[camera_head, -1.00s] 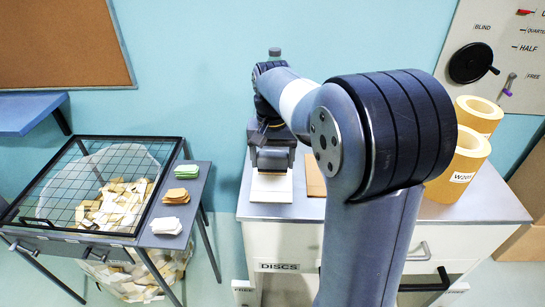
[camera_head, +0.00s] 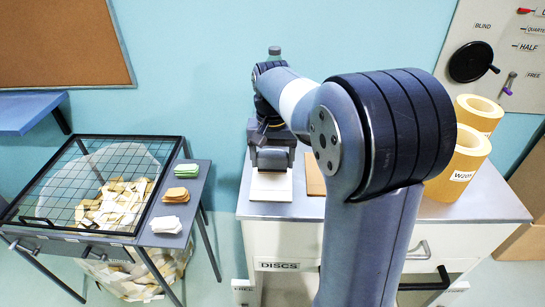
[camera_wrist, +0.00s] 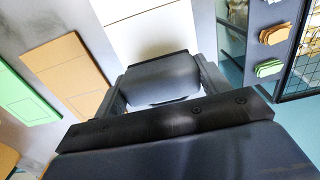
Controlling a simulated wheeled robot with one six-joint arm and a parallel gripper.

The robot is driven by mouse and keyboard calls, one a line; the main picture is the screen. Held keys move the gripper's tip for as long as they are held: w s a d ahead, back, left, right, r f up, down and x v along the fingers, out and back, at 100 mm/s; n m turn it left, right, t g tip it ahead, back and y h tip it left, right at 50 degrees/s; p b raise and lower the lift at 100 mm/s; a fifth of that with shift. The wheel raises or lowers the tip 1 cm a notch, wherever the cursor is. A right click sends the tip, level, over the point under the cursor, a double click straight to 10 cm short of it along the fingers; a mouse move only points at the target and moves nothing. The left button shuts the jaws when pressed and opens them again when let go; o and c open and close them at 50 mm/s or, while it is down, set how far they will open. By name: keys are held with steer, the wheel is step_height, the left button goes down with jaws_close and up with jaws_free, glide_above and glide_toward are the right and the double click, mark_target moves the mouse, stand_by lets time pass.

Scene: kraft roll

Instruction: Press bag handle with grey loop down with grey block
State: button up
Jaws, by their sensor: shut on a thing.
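My gripper (camera_head: 271,146) is over the left part of the worktop, shut on the grey block (camera_head: 272,159). In the wrist view the grey block (camera_wrist: 162,80) sits between the two fingers. A flat white bag (camera_head: 271,188) lies under the block, its front part showing; it also shows in the wrist view (camera_wrist: 150,27). The block's lower edge appears at or just above the bag; I cannot tell whether they touch. No bag handle or grey loop can be made out; the block and gripper hide that end of the white bag.
A brown bag (camera_wrist: 66,72) and a green bag (camera_wrist: 24,92) lie beside the white one. Yellow paper rolls (camera_head: 468,158) stand at the worktop's right. A mesh-topped bin (camera_head: 100,180) with coloured stacks on its side shelf stands left.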

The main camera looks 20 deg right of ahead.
steer(key=shift+f+b, duration=0.3)
steer(key=shift+f, duration=0.15)
stand_by(0.3)
steer(key=shift+s+f, duration=0.15)
steer(key=shift+f, duration=0.15)
stand_by(3.0)
steer(key=shift+r, duration=0.1)
step_height(320, 180, up, 7)
steer(key=p, duration=0.7)
steer(key=shift+r, duration=0.2)
